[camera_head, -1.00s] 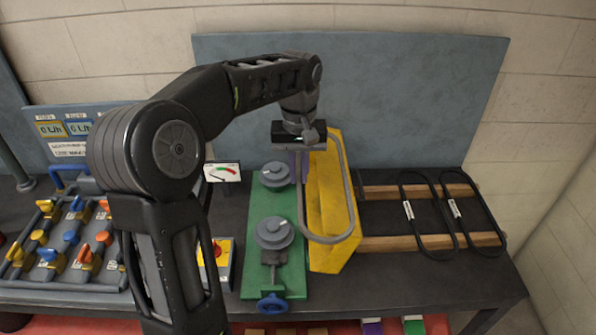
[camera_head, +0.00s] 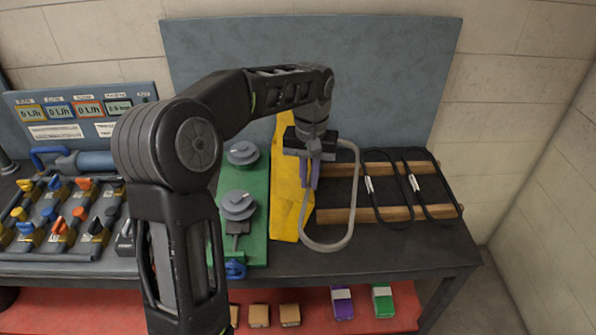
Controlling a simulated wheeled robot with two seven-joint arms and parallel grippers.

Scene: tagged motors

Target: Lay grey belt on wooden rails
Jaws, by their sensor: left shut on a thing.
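The grey belt (camera_head: 354,196) is a long loop, held up by my left gripper (camera_head: 309,178). My left gripper is shut on the belt's left side. The belt hangs in front of the yellow guard's right edge and overlaps the left ends of the two wooden rails (camera_head: 384,213) in the picture. I cannot tell whether it touches them. Two black belts (camera_head: 421,183) with white labels lie across the rails to the right. My right gripper is not in view.
The yellow guard (camera_head: 285,190) stands beside the green plate (camera_head: 257,224) with two grey pulleys (camera_head: 238,204). A valve panel (camera_head: 62,222) is at the left. Purple (camera_head: 342,302) and green (camera_head: 382,300) boxes lie on the red lower shelf.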

